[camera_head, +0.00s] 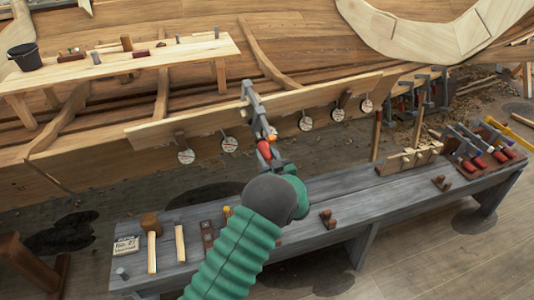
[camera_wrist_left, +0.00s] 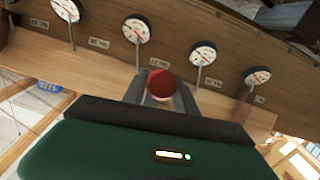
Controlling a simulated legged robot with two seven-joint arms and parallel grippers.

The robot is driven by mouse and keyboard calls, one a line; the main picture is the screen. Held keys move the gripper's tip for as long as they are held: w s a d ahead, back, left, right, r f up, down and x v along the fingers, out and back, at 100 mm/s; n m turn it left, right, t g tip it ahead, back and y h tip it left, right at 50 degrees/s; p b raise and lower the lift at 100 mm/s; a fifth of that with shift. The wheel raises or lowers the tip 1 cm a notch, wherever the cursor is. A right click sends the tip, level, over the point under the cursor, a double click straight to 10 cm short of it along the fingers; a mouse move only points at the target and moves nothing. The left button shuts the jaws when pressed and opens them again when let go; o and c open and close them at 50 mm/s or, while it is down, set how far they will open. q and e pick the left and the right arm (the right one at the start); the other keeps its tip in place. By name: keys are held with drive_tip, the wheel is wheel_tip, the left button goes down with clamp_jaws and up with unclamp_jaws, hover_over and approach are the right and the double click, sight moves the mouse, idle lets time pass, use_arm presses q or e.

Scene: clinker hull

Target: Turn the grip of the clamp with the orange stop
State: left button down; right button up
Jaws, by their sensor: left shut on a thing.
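The clamp (camera_head: 254,103) is a grey metal bar clamp set on the edge of the hull plank. A small orange stop (camera_head: 272,137) shows low on it, just above its red grip (camera_head: 264,147). My left gripper (camera_head: 267,154) reaches up from below and is shut on the red grip. In the left wrist view the rounded red end of the grip (camera_wrist_left: 161,84) sits between my two grey fingers. My fingers hide part of the grip. My right gripper is in neither view.
Several round white dials (camera_head: 229,144) hang along the plank (camera_head: 290,100) on both sides of the clamp. Below is a grey bench (camera_head: 345,205) with a mallet (camera_head: 151,224), wooden blocks and a rack of red-handled clamps (camera_head: 480,150). A plank table (camera_head: 130,60) stands back left.

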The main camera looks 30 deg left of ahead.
use_arm(q)
drive_tip(key=shift+w+a+r+m+g+y+p, duration=0.15)
drive_tip(key=shift+r+m+g+y+p, duration=0.3)
drive_tip(key=shift+m+g+p, duration=0.45)
drive_tip(key=shift+f+m+y, duration=0.15)
drive_tip(key=shift+m+y, duration=0.2)
drive_tip(key=shift+m, duration=0.05)
drive_tip(key=shift+m+g+y, duration=0.4)
drive_tip(key=shift+m+g, duration=0.1)
drive_tip(key=shift+g, duration=0.3)
drive_tip(key=shift+f+m+g+y+b, duration=0.25)
drive_tip(key=shift+m+g+y+b, duration=0.4)
drive_tip(key=shift+m, duration=0.35)
drive_tip(key=shift+r+m+g+y+b, duration=0.1)
drive_tip(key=shift+m+g+y+b, duration=0.6)
drive_tip(key=shift+m+b, duration=0.4)
drive_tip(key=c, duration=1.3)
unclamp_jaws()
drive_tip(key=o, duration=0.3)
drive_tip(key=shift+a, duration=0.15)
